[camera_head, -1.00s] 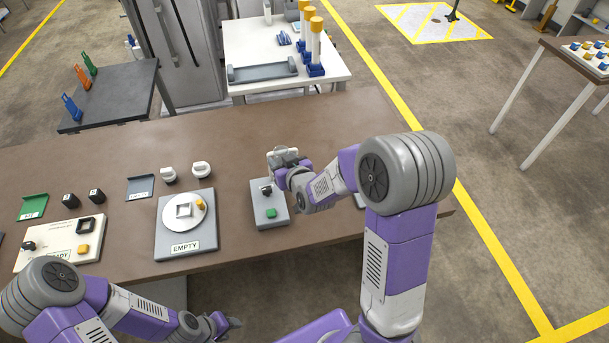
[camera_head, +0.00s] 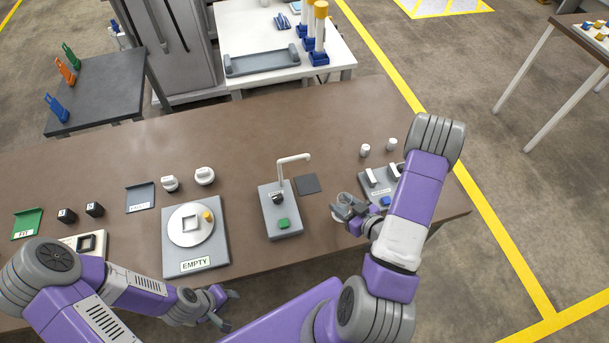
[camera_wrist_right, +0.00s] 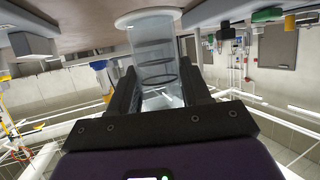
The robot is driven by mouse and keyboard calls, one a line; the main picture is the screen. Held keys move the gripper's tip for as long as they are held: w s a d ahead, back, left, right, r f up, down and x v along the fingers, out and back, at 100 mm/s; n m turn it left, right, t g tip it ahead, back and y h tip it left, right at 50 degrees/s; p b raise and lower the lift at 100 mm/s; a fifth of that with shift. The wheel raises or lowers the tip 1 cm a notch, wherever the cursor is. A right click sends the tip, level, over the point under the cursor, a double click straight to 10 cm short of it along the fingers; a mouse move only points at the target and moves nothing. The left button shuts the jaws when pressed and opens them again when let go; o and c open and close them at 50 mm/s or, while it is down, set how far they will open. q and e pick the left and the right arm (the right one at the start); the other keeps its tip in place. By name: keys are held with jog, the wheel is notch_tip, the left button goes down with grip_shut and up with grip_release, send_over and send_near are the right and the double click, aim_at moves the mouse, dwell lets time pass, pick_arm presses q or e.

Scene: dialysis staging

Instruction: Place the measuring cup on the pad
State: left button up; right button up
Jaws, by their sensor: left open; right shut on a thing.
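The measuring cup (camera_wrist_right: 155,62) is a clear cylinder with dark rings and a wide pale rim; in the right wrist view it stands between the two dark fingers of my right gripper (camera_wrist_right: 158,88). In the head view my right gripper (camera_head: 349,211) is shut on the cup (camera_head: 346,199), right of the tap station (camera_head: 268,217). A dark square pad (camera_head: 308,184) lies bare on the table beside the tap, up and left of the cup. My left gripper (camera_head: 224,306) is open and empty near the table's front edge.
The grey tap station has a white bent spout (camera_head: 283,170) and a green button. A grey device (camera_head: 378,185) with a blue button stands right of the cup, partly behind my right arm. The scale (camera_head: 196,252) labelled EMPTY is at the left.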

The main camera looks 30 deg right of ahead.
jog(key=w+b, duration=0.2)
jog(key=w, duration=0.1)
jog(key=w+a+b, duration=0.1)
jog(key=w, duration=0.1)
jog(key=shift+w+f, duration=0.2)
jog(key=shift+w, duration=0.05)
jog(key=w+b, duration=0.2)
jog(key=b, duration=0.3)
jog(key=shift+w+a, duration=0.1)
jog(key=shift+a, duration=0.05)
jog(key=w, duration=0.3)
jog(key=w+a, duration=0.1)
jog(key=w, duration=0.5)
jog(key=shift+a+r, duration=0.25)
notch_tip(320, 180, down, 4)
jog(key=shift+r+b, duration=0.15)
jog(key=shift+b, duration=0.35)
jog(key=shift+r, duration=0.1)
jog(key=shift+f, duration=0.2)
jog(key=o, duration=1.1)
jog(key=shift+c, duration=0.2)
